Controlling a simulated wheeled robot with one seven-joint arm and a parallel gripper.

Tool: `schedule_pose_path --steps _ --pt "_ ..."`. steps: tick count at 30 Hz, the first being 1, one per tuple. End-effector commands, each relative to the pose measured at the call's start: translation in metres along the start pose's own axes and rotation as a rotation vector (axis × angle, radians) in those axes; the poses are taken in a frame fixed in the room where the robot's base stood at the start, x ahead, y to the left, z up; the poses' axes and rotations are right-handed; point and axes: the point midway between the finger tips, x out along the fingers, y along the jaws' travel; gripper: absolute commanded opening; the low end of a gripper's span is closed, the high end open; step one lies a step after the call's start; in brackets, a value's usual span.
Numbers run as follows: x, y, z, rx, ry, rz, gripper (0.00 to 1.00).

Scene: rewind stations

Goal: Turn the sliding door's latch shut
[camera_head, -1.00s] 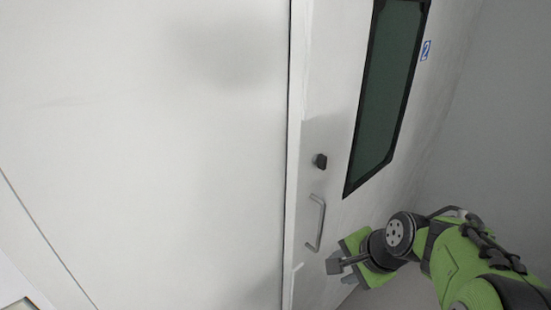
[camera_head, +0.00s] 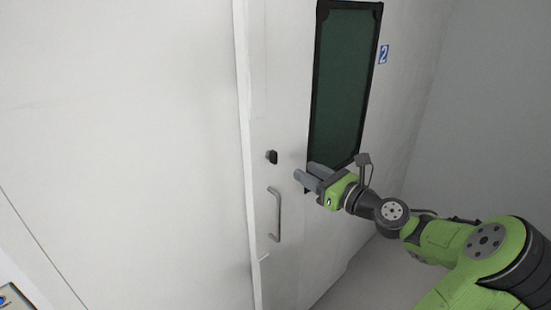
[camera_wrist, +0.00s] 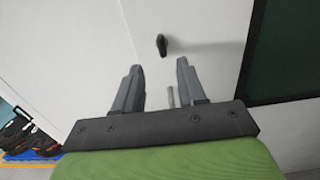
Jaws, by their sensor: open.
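The white sliding door (camera_head: 290,100) has a dark window (camera_head: 345,85) and a small black latch knob (camera_head: 272,157) near its left edge. The latch also shows in the wrist view (camera_wrist: 162,45), ahead of my fingertips and roughly between them. A grey handle (camera_head: 275,214) is fixed on the door below the latch; part of it shows between my fingers in the wrist view. My gripper (camera_head: 304,179) is open and empty, right of and slightly below the latch in the head view, apart from it.
A white wall panel (camera_head: 120,130) fills the left side. A blue sign with a 2 (camera_head: 384,54) is right of the window. A panel with a blue button (camera_head: 8,299) shows at the lower left. Colourful items (camera_wrist: 22,135) lie at the wrist view's left edge.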

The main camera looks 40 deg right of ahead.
Motion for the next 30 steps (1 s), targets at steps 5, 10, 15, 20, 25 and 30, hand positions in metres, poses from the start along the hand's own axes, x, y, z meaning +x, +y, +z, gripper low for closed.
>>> schedule_pose_path --steps 5,10,15,20,25,30 --pt "0.048 0.002 0.0 -0.001 -0.001 0.007 0.4" --pt "0.085 0.002 0.0 -0.001 0.0 0.005 0.4" --pt "0.104 0.001 -0.001 -0.001 0.001 0.001 0.4" --pt "0.106 0.0 -0.001 -0.001 0.003 -0.001 0.4" --pt "0.106 0.0 -0.001 -0.002 0.003 -0.001 0.31" --pt "0.106 0.0 -0.001 -0.002 0.003 0.0 0.05"
